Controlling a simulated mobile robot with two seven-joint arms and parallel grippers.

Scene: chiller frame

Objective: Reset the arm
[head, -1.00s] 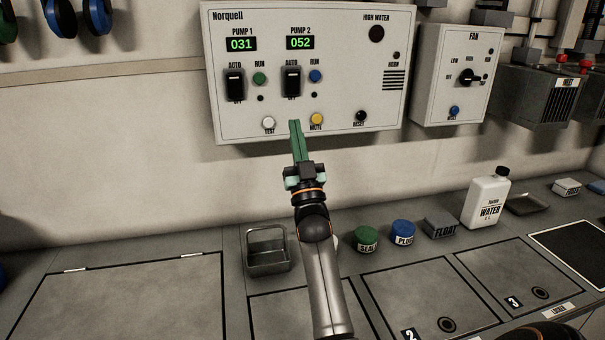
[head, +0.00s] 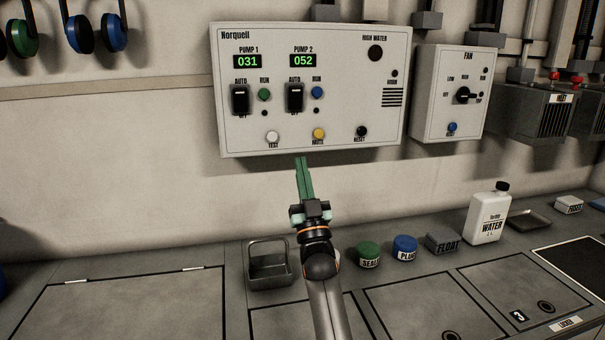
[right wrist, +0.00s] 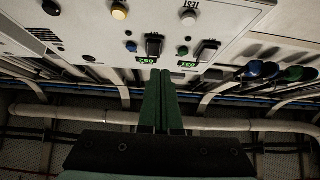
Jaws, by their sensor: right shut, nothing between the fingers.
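My right gripper (head: 303,178) has green fingers, shut together with nothing between them. It is in front of the wall, just below the lower edge of the Norquell pump panel (head: 350,90). Its fingers point up, under the gap between the white TEST button (head: 272,137) and the yellow MUTE button (head: 319,134). In the right wrist view the shut fingers (right wrist: 160,95) point toward the panel, which appears upside down. The black RESET button (head: 362,131) is at the panel's lower right. My left gripper is not in view.
On the counter stand a metal bin (head: 268,270), a green SEAL piece (head: 369,254), a blue PLUG piece (head: 404,247), a grey FLOAT block (head: 442,240) and a WATER bottle (head: 488,214). A FAN box (head: 450,92) hangs right of the panel. The wall below the panel is bare.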

